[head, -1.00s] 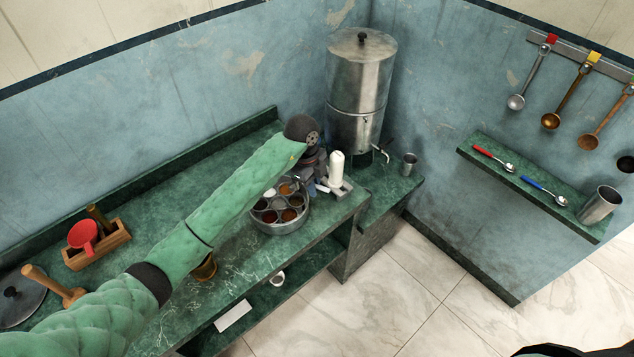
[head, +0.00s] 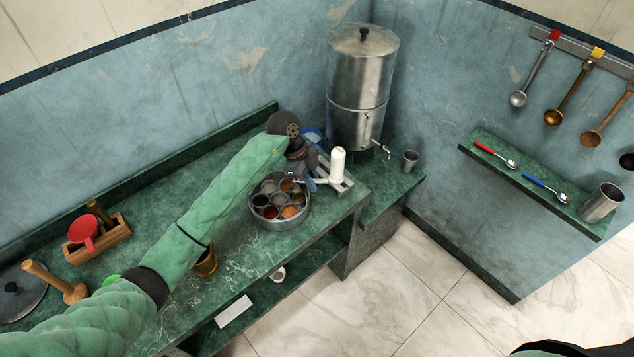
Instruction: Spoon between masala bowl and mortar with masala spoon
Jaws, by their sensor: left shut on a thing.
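The round steel masala tin (head: 281,222) holds several small bowls of coloured spices on the green counter. My left gripper (head: 310,184) is low at the tin's upper right edge. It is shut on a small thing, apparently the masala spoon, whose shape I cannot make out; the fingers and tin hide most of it. A brass mortar (head: 206,263) stands on the counter to the left of the tin, partly hidden behind my left arm. My right gripper is not in view.
The counter's front strip is clear.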

